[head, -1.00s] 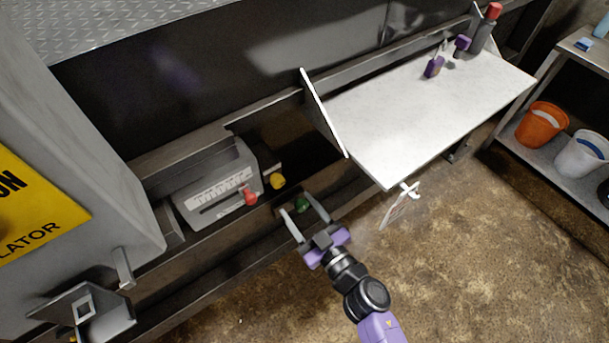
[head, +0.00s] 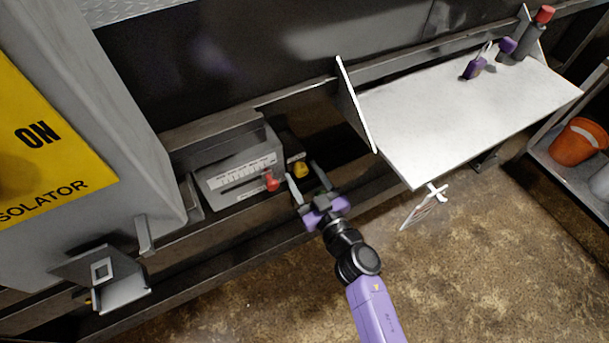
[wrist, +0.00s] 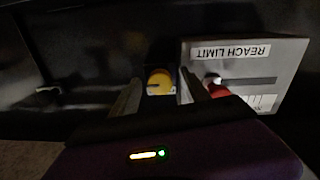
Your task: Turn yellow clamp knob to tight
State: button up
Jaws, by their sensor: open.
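The yellow clamp knob (head: 300,170) sits on a dark block just right of a grey scale box. It also shows in the wrist view (wrist: 160,83), between my two fingers. A light mark shows on the knob's face, but I cannot read its setting. My gripper (head: 304,171) is open and empty, its fingers pointing at the knob from the front. In the wrist view the gripper (wrist: 160,88) has one finger on each side of the knob. I cannot tell whether either finger touches it.
The grey scale box (head: 236,175) has a red knob (head: 271,181) close to my left finger; its label reads "REACH LIMIT" in the wrist view. A white shelf (head: 440,120) with an upright side plate (head: 356,105) stands to the right.

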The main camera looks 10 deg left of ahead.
grip_shut()
jog(key=shift+n, duration=0.4)
jog(key=n, duration=0.3)
jog(key=shift+d+n, duration=0.1)
jog(key=shift+n, duration=0.2)
jog(key=n, duration=0.4)
jog(key=shift+n+b, duration=0.3)
jog(key=shift+b, duration=0.05)
jog(key=n, duration=0.4)
jog(key=shift+n+b, duration=0.3)
jog(key=shift+b, duration=0.1)
jog(key=shift+n+b, duration=0.4)
jog(key=shift+n, duration=1.9)
